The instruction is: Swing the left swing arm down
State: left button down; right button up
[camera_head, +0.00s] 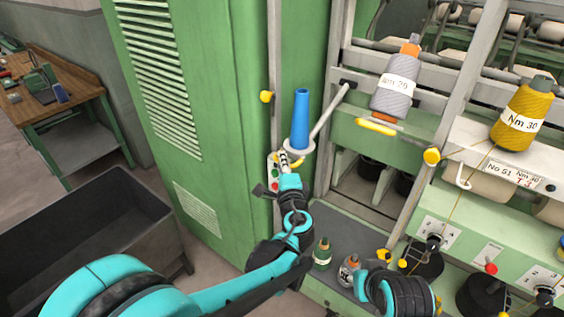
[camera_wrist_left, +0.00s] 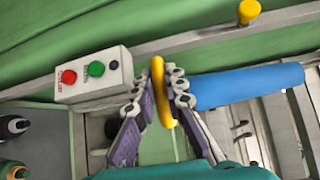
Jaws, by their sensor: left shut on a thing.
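The left swing arm (camera_head: 328,113) is a pale grey bar that slants down to the left from the machine's rail. Its lower end has a pale round holder with a blue cone (camera_head: 302,118) standing nearly upright on it. The blue cone also shows in the left wrist view (camera_wrist_left: 245,88). My left gripper (camera_head: 288,160) is at the holder, just below the cone. In the left wrist view its fingers are shut on a yellow handle (camera_wrist_left: 158,75) beside the cone's base. My right gripper's fingers are not in view.
A switch box (camera_wrist_left: 95,73) with red and green buttons is close to my left fingers. A second swing arm to the right carries a grey bobbin (camera_head: 393,95) above its yellow handle (camera_head: 376,127). A yellow bobbin (camera_head: 521,115) stands further right. A dark bin (camera_head: 90,240) stands at left.

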pick_arm(q)
jog(key=c, duration=1.6)
grip_release()
jog(key=shift+o, duration=0.2)
jog(key=s+d, duration=0.1)
jog(key=s, duration=1)
jog(key=shift+s+d+r, duration=0.35)
jog(key=shift+s+d, duration=0.05)
